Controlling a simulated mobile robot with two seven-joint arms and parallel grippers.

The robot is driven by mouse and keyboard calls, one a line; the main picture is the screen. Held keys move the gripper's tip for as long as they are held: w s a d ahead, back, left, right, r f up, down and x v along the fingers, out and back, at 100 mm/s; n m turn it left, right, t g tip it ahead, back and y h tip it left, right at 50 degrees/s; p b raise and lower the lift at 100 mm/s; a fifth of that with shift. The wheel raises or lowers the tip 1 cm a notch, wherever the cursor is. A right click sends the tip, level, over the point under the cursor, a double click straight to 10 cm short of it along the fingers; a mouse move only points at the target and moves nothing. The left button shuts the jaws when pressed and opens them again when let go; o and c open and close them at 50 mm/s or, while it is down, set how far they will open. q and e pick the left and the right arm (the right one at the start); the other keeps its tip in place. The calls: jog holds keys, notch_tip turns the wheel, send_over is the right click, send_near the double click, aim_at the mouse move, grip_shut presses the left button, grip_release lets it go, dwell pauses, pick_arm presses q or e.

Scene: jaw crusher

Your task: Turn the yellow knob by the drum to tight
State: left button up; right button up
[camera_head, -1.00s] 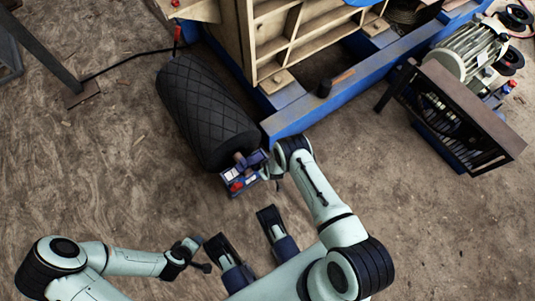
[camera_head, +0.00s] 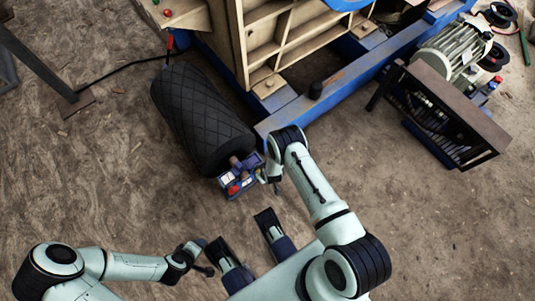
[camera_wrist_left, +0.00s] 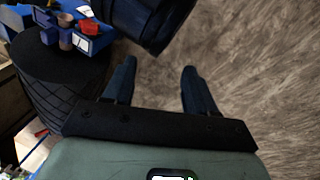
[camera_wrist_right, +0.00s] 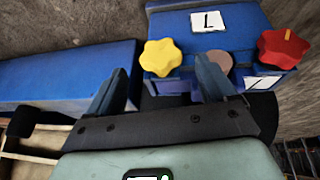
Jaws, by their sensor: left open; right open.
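The yellow star-shaped knob (camera_wrist_right: 160,57) is on the blue box (camera_wrist_right: 232,22) in the right wrist view. The box has a white label marked L. A red knob (camera_wrist_right: 283,48) with a pointer mark is to its right. My right gripper (camera_wrist_right: 160,64) is open, and the yellow knob shows between its fingertips; I cannot tell whether they touch it. In the head view the box (camera_head: 228,184) is at the near end of the black drum (camera_head: 200,120), with my right gripper over it; the yellow knob is hidden there. My left gripper (camera_wrist_left: 157,68) is open and empty over bare floor.
A blue frame rail (camera_head: 330,92) of the crusher runs behind the drum. A motor (camera_head: 455,50) and a dark guard (camera_head: 445,110) stand at the right. A steel post (camera_head: 40,60) stands at the left. The brown floor around the lower left is clear.

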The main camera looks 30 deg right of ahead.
pick_arm(q)
jog(key=shift+g+h, duration=0.3)
jog(key=shift+g, duration=0.5)
jog(key=s+r, duration=0.1)
jog(key=s+d+r+p, duration=0.1)
jog(key=s, duration=0.1)
jog(key=s+d+r+p, duration=0.1)
jog(key=shift+s+r, duration=0.1)
jog(key=shift+s, duration=0.05)
pick_arm(e)
jog(key=v, duration=0.7)
jog(key=shift+s+r, duration=0.1)
jog(key=shift+s, duration=0.05)
